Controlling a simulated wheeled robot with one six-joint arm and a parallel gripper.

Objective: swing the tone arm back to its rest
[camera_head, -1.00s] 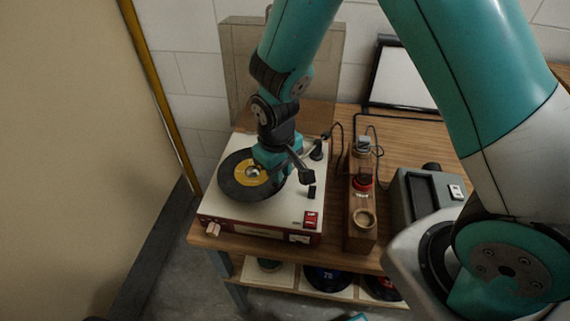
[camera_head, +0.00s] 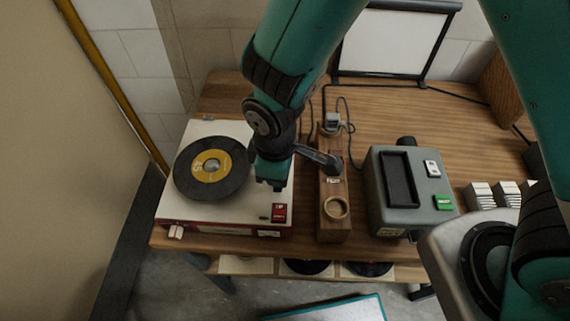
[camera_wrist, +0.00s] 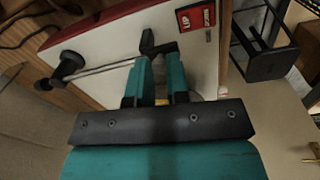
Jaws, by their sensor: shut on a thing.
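The turntable has a white deck (camera_head: 200,127) and red front, at the left of the table in the head view. A black record (camera_head: 190,176) with a yellow label lies on it, clear of my gripper. My gripper (camera_head: 274,184) points down over the right side of the deck. In the wrist view my gripper's teal fingers (camera_wrist: 160,66) are shut at the dark head end of the tone arm. The thin silver tone arm (camera_wrist: 108,68) runs left from there to its black pivot (camera_wrist: 71,63). In the head view my arm hides most of the tone arm.
A red switch (camera_head: 279,212) sits at the deck's front right corner. A narrow wooden stand (camera_head: 333,226) with a round cup is just right of the turntable. A grey device (camera_head: 379,208) with a green button is further right.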

